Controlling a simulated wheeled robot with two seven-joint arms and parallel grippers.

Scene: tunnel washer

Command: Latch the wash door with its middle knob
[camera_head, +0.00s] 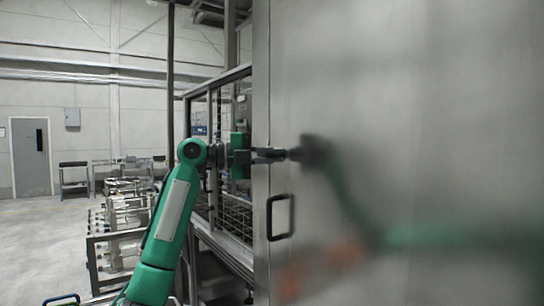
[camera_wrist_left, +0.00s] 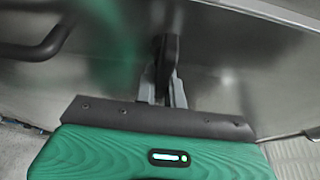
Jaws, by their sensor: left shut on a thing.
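The wash door (camera_head: 400,90) is a large brushed-steel panel filling the right of the head view. My left gripper (camera_head: 280,154) reaches the door face from the left, near its left edge. In the left wrist view its two grey fingers (camera_wrist_left: 166,88) are closed around a dark knob (camera_wrist_left: 167,52) on the steel face. In the head view the knob is mostly hidden by the fingers and blends with its dark reflection. I cannot tell how far the knob is turned. My right gripper is not in view.
A black bar handle (camera_head: 280,217) sits on the door below my gripper; it also shows in the left wrist view (camera_wrist_left: 42,40). Left of the door is a framed machine side with mesh (camera_head: 235,215). A metal rack (camera_head: 118,235) stands at the left, with open floor beyond.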

